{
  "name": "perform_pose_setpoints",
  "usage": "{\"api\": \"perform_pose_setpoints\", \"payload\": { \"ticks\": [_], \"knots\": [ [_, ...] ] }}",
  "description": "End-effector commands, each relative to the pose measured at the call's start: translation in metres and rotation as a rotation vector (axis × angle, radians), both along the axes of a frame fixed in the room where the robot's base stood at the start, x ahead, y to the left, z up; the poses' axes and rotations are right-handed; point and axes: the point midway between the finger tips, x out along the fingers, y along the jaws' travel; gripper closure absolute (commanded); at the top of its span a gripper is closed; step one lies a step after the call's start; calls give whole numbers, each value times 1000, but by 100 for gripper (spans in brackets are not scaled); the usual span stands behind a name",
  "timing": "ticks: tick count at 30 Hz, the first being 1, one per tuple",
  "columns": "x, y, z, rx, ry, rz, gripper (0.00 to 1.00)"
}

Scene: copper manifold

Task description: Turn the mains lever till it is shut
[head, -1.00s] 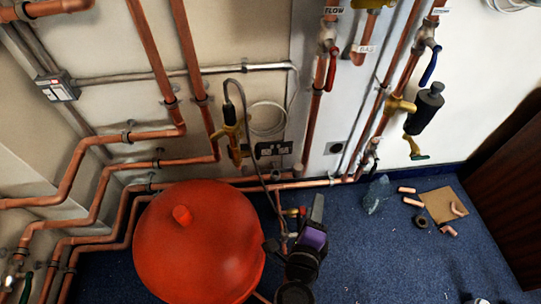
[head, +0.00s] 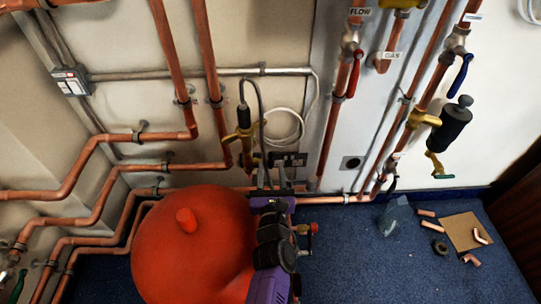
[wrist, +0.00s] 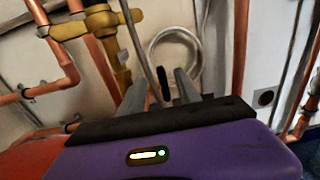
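My gripper (head: 271,180) is in front of the wall above the right edge of the red tank, below the black socket plate. In the wrist view its two grey fingers (wrist: 160,82) stand apart, with a dark narrow shape between them; I cannot tell whether it is in their grip range. No lever is labelled mains in readable form. Levers in view are a red one (head: 353,74) under the FLOW label, a blue one (head: 460,75) at the upper right, and a small red handle (head: 313,231) near the floor, right of my arm.
The red tank (head: 190,240) stands close beside my arm. A brass fitting (head: 244,136) with a black cable, also in the wrist view (wrist: 100,22), and copper pipes are near my gripper. Pipe offcuts and a cardboard piece (head: 468,231) lie on the blue floor at right.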

Motion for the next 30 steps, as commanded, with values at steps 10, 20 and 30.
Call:
{"api": "perform_pose_setpoints", "payload": {
  "ticks": [10,20,30],
  "knots": [
    [44,-1,-2,-1,1,-2,60],
    [57,-1,-1,-4,2,-1,60],
    [57,0,-1,-4,2,-1,89]
  ]
}}
